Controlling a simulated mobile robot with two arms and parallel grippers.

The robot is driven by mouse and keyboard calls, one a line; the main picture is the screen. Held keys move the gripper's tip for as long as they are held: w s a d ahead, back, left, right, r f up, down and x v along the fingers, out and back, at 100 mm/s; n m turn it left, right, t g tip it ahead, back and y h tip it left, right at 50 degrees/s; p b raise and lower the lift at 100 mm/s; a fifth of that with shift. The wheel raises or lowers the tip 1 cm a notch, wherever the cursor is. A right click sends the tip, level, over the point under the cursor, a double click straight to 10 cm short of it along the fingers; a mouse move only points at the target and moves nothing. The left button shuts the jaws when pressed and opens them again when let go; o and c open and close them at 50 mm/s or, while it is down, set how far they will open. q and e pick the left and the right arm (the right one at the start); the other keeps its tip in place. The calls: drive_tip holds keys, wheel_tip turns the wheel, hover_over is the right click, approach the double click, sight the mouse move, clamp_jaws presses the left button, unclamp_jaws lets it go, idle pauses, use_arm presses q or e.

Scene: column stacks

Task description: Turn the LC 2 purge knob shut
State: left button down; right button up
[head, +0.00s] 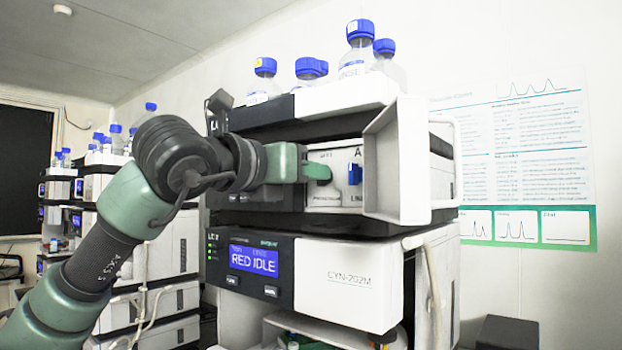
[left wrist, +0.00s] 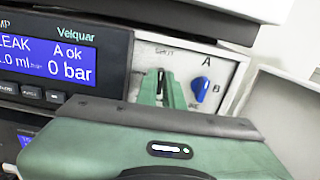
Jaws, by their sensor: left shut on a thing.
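The LC 2 stack (head: 365,290) stands in front of me. Its pump module has an open white door (head: 405,160) and a bare white valve panel (head: 345,197). My left gripper (head: 318,172) reaches in from the left at this panel. In the left wrist view its green fingers (left wrist: 165,88) are closed together at the panel, left of a blue selector knob (left wrist: 201,87) marked A and B. The fingers hide what they grip, which by its place is the purge knob; its angle cannot be seen. The blue knob also shows in the head view (head: 354,174). My right gripper is not in view.
The pump display (left wrist: 55,58) reads "LEAK", "A ok" and "0 bar". Several blue-capped bottles (head: 357,47) stand on top. The open door juts out right of my gripper. Another stack (head: 175,255) stands at left.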

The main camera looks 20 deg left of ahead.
use_arm(q)
drive_tip(key=shift+m, duration=0.3)
drive_tip(key=c, duration=1.5)
unclamp_jaws()
drive_tip(key=shift+c, duration=0.2)
drive_tip(key=b+v, duration=0.3)
drive_tip(key=v, duration=0.4)
drive_tip(key=shift+s, duration=0.3)
drive_tip(key=shift+a, duration=0.15)
